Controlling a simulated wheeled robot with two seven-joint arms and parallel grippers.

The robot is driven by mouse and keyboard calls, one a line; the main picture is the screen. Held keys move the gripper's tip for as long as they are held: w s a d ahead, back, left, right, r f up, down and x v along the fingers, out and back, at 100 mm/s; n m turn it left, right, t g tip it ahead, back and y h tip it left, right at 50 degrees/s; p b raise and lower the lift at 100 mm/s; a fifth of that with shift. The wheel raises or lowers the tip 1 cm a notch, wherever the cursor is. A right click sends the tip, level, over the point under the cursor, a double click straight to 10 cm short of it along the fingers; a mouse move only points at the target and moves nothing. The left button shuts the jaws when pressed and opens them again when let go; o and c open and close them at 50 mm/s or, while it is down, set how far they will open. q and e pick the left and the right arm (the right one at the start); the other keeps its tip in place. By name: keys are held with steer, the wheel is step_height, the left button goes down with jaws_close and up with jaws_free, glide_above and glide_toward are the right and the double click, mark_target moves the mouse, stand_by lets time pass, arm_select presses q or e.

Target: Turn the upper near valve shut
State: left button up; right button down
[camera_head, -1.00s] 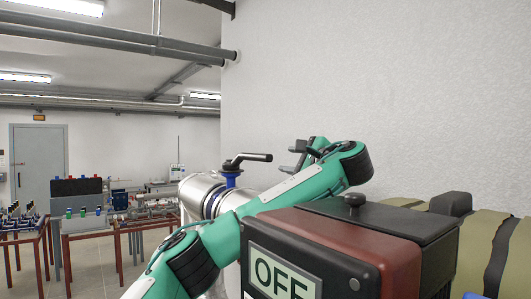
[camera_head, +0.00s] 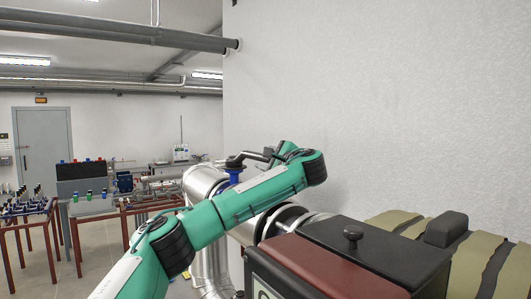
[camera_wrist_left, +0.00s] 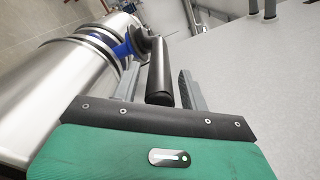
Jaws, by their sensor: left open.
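The valve has a black lever handle (camera_head: 243,157) on a blue body (camera_head: 233,175), on top of a silver pipe. The handle points right in the head view. In the left wrist view the handle (camera_wrist_left: 161,78) runs away from me to the blue valve body (camera_wrist_left: 128,45). My left gripper (camera_head: 269,154) is at the handle's free end. In the left wrist view its two open fingers (camera_wrist_left: 159,85) lie on either side of the handle, with a gap visible on the right. Contact on the left side is unclear. My right gripper is out of view.
The silver pipe (camera_wrist_left: 60,90) runs close below the handle. A white wall (camera_head: 380,100) stands to the right. A dark box with a red-brown panel (camera_head: 315,262) and a black knob (camera_head: 353,237) is in front. Tables with red legs (camera_head: 125,222) stand far left.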

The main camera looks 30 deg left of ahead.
arm_select(q)
steer(key=shift+w+a, duration=0.1)
steer(key=shift+a, duration=0.2)
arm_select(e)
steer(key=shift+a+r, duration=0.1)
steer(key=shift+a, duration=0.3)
arm_select(q)
steer(key=shift+d, duration=0.1)
jaws_close()
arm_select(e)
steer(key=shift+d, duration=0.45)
arm_select(q)
steer(key=shift+f, duration=0.1)
